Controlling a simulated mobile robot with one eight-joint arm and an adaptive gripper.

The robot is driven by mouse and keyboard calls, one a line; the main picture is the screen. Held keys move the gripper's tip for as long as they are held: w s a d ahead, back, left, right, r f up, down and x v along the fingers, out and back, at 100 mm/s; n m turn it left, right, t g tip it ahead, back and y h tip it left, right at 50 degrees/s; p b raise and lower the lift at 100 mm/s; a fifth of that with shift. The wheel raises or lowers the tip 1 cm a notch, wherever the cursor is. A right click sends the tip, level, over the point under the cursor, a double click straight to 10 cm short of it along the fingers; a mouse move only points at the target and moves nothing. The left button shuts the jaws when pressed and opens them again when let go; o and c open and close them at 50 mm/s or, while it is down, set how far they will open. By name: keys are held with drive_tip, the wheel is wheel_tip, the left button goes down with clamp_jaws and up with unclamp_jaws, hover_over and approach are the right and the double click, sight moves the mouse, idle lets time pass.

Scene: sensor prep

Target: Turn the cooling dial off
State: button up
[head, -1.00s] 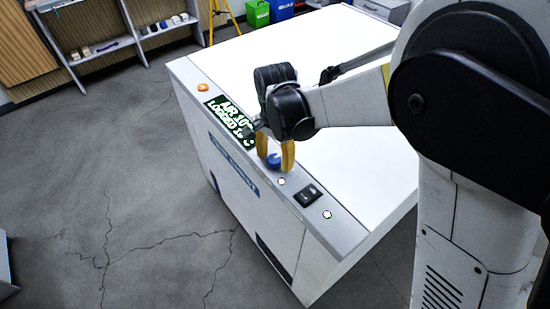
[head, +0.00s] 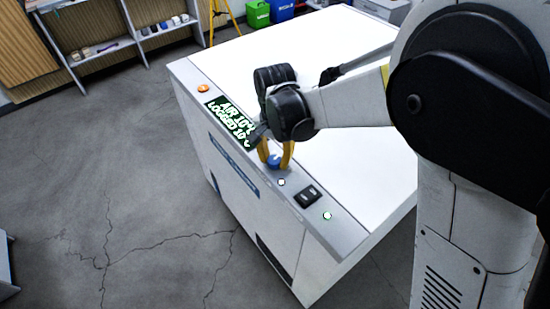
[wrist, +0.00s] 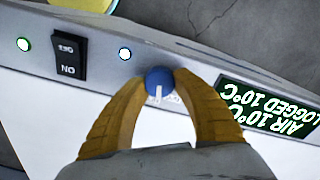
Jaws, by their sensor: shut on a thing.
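The cooling dial is a small round blue knob (head: 274,161) on the grey control strip along the edge of the white unit. In the wrist view the blue dial (wrist: 159,81) carries a white pointer mark towards the bottom of the picture. My gripper (head: 275,158) has yellow fingers and comes down over the dial. In the wrist view its fingertips (wrist: 160,78) are shut on the dial, one on each side. A green-lit display (head: 230,122) reads "AIR 10°C, LOGGED 10°C"; it also shows in the wrist view (wrist: 268,112).
A black rocker switch (head: 307,196) sits on the strip, with small lit lamps on both sides. An orange button (head: 203,88) is at the strip's far end. The unit's white top (head: 345,150) is clear. Shelves (head: 130,35) and green and blue bins stand behind.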

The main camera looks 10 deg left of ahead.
sight(273, 159)
drive_tip(key=n, duration=0.4)
drive_tip(key=shift+n, duration=0.3)
drive_tip(key=n, duration=0.3)
drive_tip(key=shift+a+n, duration=0.1)
drive_tip(key=shift+n, duration=0.2)
drive_tip(key=n, duration=0.7)
drive_tip(key=shift+s, duration=0.1)
drive_tip(key=o, duration=1.2)
drive_tip(key=shift+a, duration=0.1)
wheel_tip(273, 159, up, 12)
